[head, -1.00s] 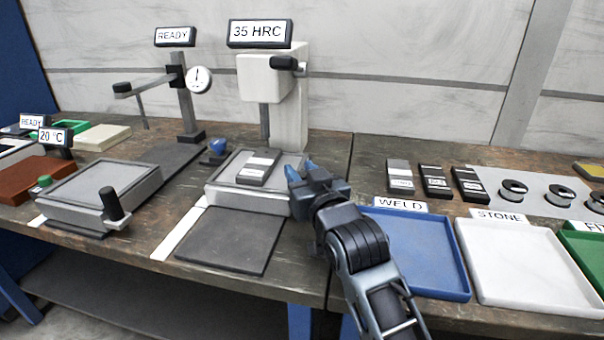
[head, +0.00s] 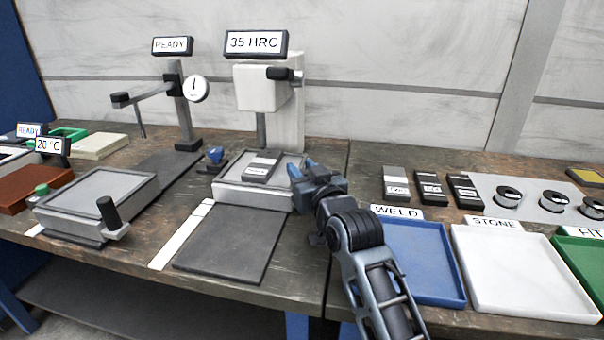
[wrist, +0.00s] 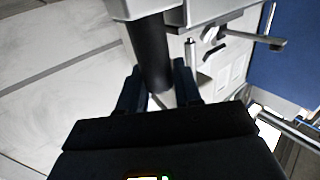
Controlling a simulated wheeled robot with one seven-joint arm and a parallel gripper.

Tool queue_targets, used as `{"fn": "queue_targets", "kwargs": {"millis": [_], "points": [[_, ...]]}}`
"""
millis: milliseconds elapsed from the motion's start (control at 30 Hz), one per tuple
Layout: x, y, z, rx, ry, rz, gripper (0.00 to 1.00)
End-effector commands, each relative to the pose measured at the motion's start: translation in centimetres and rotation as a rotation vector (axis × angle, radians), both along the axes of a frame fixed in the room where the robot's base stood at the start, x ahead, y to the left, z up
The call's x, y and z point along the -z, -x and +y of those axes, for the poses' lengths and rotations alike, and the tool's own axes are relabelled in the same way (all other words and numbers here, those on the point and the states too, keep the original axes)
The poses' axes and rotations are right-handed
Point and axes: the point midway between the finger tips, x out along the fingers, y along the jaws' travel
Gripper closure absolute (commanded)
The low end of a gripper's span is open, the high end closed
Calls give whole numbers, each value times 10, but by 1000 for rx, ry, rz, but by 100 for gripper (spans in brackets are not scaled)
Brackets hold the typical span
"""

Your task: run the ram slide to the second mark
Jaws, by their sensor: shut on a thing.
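The ram slide looks to be the grey sliding table (head: 250,196) under the tester with the "35 HRC" sign (head: 257,42). A grey and black block (head: 262,168) lies on it. The table sits at the back of a dark bed (head: 232,243). A white strip (head: 178,238) runs along the bed's left, with dark lines near its far end; I cannot tell which mark the table is at. My gripper (head: 302,170) is at the table's right side. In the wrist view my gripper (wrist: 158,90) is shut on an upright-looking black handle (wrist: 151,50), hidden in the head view.
A second table with a black knob (head: 109,212) stands at left, beside a dial stand (head: 186,115). A blue WELD tray (head: 432,262) and white STONE tray (head: 520,275) lie at right. Several small blocks (head: 430,188) stand behind them. The bed's front is clear.

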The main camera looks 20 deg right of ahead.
Motion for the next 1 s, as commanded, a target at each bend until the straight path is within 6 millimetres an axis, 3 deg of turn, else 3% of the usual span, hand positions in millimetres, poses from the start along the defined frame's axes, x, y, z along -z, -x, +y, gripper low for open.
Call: {"fn": "queue_targets", "kwargs": {"millis": [67,100,300,633,867,1000], "points": [[-1,-1,-3,5,0,-2,100],[-1,-1,-3,5,0,-2,65],[-1,-1,-2,5,0,-2,47],[-6,-1,-2,4,0,-4,47],[-45,-1,-3,6,1,-7,47],[-59,15,-28,10,0,-4,47]]}}
